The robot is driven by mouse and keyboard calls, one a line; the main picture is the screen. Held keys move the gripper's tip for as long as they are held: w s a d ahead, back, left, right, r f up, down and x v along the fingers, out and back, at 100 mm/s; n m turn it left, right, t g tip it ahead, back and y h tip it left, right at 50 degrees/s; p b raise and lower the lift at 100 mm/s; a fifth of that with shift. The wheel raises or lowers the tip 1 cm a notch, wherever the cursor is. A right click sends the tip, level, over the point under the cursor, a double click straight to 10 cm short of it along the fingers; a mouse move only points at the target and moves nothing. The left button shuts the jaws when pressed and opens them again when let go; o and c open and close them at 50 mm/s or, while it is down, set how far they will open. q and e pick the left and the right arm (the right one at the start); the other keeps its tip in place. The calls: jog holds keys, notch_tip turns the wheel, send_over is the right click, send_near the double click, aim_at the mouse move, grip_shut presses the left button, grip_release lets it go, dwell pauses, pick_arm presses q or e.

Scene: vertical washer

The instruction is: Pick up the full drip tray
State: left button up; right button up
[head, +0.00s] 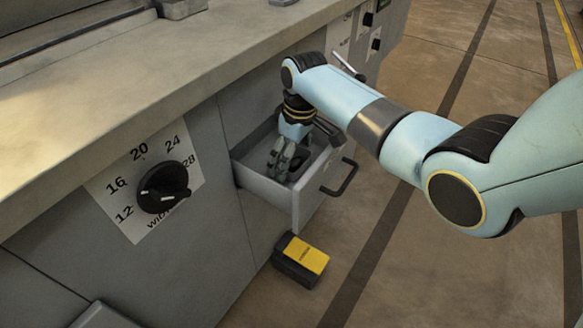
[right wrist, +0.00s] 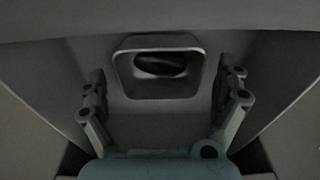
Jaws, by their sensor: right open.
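My right gripper (head: 281,165) reaches down into an open grey drawer (head: 268,188) in the machine's front. In the right wrist view, my right gripper (right wrist: 166,88) is open, with one finger on each side. Ahead, between the fingers, a small square-rimmed grey container (right wrist: 123,75) has something dark and rounded inside. It looks like the drip tray, and gaps show between it and both fingers. In the head view my gripper and the drawer wall hide most of the drawer's inside. My left gripper is not in view.
The drawer has a dark handle (head: 342,178) on its front. A black-and-yellow box (head: 300,260) lies on the floor below. A worktop (head: 130,85) overhangs the drawer, and a numbered dial (head: 163,187) is at left. The floor at right is clear.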

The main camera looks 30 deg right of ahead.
jog(key=shift+c, duration=0.3)
jog(key=c, duration=0.7)
jog(key=shift+c, duration=0.2)
